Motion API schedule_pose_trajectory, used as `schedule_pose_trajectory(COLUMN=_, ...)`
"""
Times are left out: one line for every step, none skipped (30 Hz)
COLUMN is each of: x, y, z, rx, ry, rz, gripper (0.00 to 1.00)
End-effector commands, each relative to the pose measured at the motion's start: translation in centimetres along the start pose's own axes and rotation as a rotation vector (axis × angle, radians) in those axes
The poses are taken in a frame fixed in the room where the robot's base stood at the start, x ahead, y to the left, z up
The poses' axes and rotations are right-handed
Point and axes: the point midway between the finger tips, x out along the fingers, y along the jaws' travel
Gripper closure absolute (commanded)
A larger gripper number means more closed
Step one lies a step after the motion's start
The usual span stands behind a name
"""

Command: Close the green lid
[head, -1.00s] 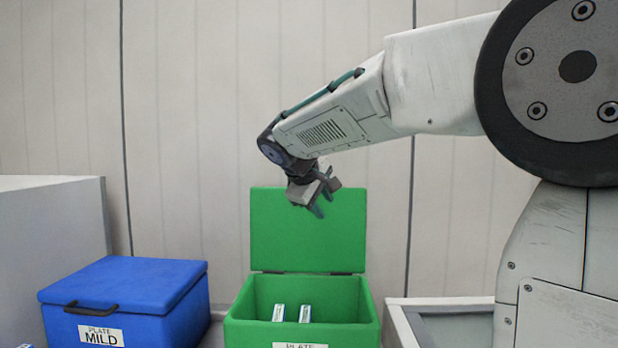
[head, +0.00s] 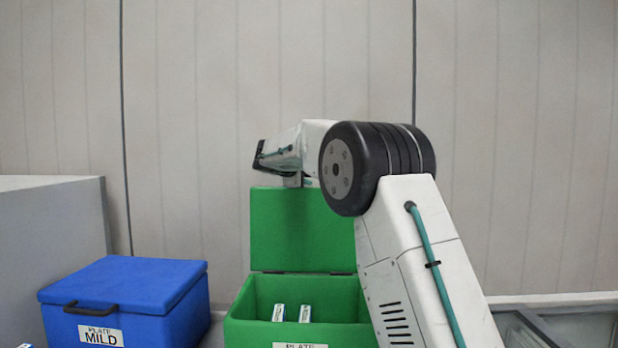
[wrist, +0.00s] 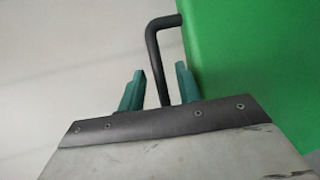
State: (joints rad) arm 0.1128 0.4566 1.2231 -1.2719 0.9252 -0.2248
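The green lid (head: 300,235) stands upright, hinged at the back of the green box (head: 255,330), whose front label reads "PLATE". Part of the lid also fills the right of the wrist view (wrist: 255,60). In the wrist view, the lid's black handle (wrist: 153,60) runs down between the two teal fingers of my gripper (wrist: 158,88). The fingers are apart, with narrow gaps to the handle bar. In the head view my wrist is above the lid's top edge, and the fingers and handle are hidden there.
A closed blue box (head: 120,285) labelled "PLATE MILD" stands to the left, by a grey block (head: 50,230). A grey open tray (head: 585,325) is at the right. My arm covers the green box's right side.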

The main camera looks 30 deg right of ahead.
Motion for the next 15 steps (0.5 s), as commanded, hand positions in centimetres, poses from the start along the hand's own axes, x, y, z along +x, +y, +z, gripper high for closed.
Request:
schedule_pose_trajectory(x=0.7, y=-0.1, z=0.0, rx=0.0, ry=-0.002, rz=-0.001, gripper=0.66)
schedule_pose_trajectory(x=1.1, y=-0.1, z=0.0, rx=0.0, ry=-0.001, rz=-0.001, gripper=0.66)
schedule_pose_trajectory(x=1.4, y=0.0, z=0.0, rx=0.0, ry=-0.001, rz=-0.001, gripper=0.66)
schedule_pose_trajectory(x=1.6, y=0.0, z=0.1, rx=0.001, ry=-0.001, rz=0.0, gripper=0.66)
schedule_pose_trajectory(x=1.8, y=0.0, z=0.1, rx=0.001, ry=-0.001, rz=0.0, gripper=0.66)
schedule_pose_trajectory(x=1.9, y=0.0, z=0.1, rx=0.001, ry=0.0, rz=0.0, gripper=0.66)
schedule_pose_trajectory(x=2.0, y=0.0, z=0.1, rx=0.001, ry=0.0, rz=0.0, gripper=0.66)
schedule_pose_trajectory(x=2.0, y=0.0, z=0.1, rx=0.001, ry=0.0, rz=0.0, gripper=0.66)
schedule_pose_trajectory(x=2.0, y=0.0, z=0.1, rx=0.001, ry=0.0, rz=0.0, gripper=0.66)
schedule_pose_trajectory(x=2.1, y=0.0, z=0.1, rx=0.001, ry=0.0, rz=0.0, gripper=0.66)
schedule_pose_trajectory(x=2.0, y=0.0, z=0.1, rx=0.001, ry=0.0, rz=0.0, gripper=0.66)
schedule_pose_trajectory(x=2.0, y=0.0, z=0.1, rx=0.001, ry=0.0, rz=0.0, gripper=0.66)
schedule_pose_trajectory(x=2.0, y=0.0, z=0.1, rx=0.001, ry=0.0, rz=0.0, gripper=0.66)
schedule_pose_trajectory(x=2.0, y=0.0, z=0.1, rx=0.001, ry=0.0, rz=0.0, gripper=0.66)
schedule_pose_trajectory(x=2.0, y=0.0, z=0.1, rx=0.001, ry=0.0, rz=-0.001, gripper=0.74)
